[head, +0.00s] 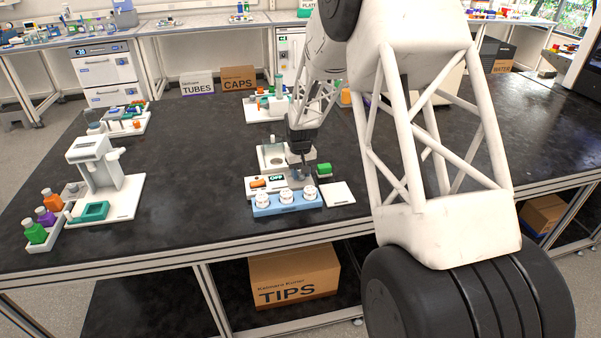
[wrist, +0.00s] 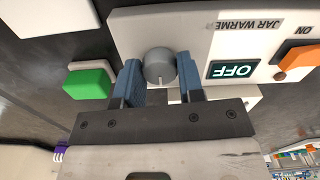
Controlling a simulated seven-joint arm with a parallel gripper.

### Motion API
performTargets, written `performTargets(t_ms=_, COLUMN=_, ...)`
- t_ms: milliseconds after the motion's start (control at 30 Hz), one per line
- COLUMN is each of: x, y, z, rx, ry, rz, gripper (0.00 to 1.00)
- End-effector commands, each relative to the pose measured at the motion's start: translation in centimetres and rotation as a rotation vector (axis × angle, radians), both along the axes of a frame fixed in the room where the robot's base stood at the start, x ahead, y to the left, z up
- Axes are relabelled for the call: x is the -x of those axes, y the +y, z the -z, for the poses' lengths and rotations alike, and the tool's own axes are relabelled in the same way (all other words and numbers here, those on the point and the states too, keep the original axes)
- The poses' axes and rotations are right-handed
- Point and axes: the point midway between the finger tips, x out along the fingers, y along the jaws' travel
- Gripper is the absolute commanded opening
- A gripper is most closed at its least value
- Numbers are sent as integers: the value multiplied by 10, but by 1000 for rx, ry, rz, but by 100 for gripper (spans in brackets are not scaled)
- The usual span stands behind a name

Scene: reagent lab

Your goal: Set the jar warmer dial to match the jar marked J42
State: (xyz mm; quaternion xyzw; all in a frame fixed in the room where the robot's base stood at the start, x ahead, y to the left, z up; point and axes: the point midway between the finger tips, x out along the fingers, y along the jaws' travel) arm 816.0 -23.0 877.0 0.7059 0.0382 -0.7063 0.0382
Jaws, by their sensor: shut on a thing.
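The jar warmer (head: 252,186) stands on the bench; its panel (wrist: 205,22) shows upside down in the wrist view. Its grey dial (wrist: 159,67) has a pale mark pointing down in that picture. My gripper (wrist: 164,82) is shut on the dial, one blue finger on each side. In the head view my gripper (head: 302,170) reaches down at the panel's right end and hides the dial. The display (wrist: 232,69) reads OFF. An orange switch (wrist: 297,60) sits beside it, near the word ON. Several white-lidded jars (head: 285,196) stand in a blue rack (head: 288,208); their markings are too small to read.
A green block (head: 324,170) stands right of the warmer, close to my gripper in the wrist view (wrist: 88,84). A white plate (head: 338,194) lies in front of it. A white instrument (head: 95,165) with colored bottles is at left. The bench between is clear.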

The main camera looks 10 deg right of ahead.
Motion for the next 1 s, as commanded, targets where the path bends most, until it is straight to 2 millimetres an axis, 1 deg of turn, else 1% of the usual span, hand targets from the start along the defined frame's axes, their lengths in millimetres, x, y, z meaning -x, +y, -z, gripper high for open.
performTargets(t_ms=267, x=-1, y=0, z=0, rx=0, ry=-2, rz=1, gripper=12)
performTargets(t_ms=300, x=-1, y=0, z=0, rx=0, ry=-2, rz=0, gripper=37)
performTargets(t_ms=467, x=-1, y=0, z=0, rx=0, ry=-2, rz=0, gripper=61)
performTargets(t_ms=800, x=0, y=0, z=-2, rx=0, ry=-1, rz=0, gripper=61)
performTargets(t_ms=1000, x=-1, y=0, z=-14, rx=0, ry=-3, rz=0, gripper=61)
